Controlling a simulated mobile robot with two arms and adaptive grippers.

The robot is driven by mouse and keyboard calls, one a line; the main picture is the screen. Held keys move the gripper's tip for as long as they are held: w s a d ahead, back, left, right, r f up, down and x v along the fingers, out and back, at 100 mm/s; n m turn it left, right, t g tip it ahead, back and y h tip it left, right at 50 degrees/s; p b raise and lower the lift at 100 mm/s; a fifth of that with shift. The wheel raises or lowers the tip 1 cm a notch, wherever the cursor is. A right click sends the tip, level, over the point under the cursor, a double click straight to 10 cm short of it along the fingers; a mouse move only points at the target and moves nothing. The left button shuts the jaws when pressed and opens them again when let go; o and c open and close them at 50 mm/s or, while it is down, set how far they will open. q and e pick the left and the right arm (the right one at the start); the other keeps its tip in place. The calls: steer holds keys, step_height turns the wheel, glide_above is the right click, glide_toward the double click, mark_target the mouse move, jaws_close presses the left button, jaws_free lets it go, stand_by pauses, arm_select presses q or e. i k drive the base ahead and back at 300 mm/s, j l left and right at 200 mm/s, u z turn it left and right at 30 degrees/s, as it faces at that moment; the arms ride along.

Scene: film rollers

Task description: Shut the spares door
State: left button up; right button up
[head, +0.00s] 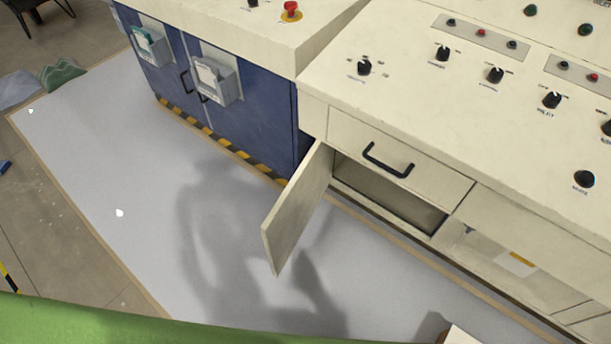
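A cream cabinet door (298,210) stands wide open in the head view, swung out over the floor. It is joined at the left side of an open compartment (385,195) below a drawer in the cream console. The part of the compartment that shows looks empty. No label naming it as the spares door can be read. Neither gripper can be made out in this view.
The drawer (350,145) above the compartment is shut and has a black handle (388,160). Blue cabinet doors (250,120) with grey boxes stand to the left. The pale floor (130,170) left of the open door is clear, apart from small white scraps.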

mark_target(284, 224)
steer(key=j+z, duration=0.2)
steer(key=z, duration=0.15)
steer(key=i+j+z, duration=0.1)
steer(key=z, duration=0.3)
steer(key=j+z, duration=0.5)
steer(key=j, duration=0.45)
steer(key=j+z, duration=0.1)
steer(key=j, duration=0.45)
steer(key=k+j+z, duration=0.15)
steer(key=j, duration=0.45)
steer(key=k+j+z, duration=0.1)
steer(key=j, duration=0.5)
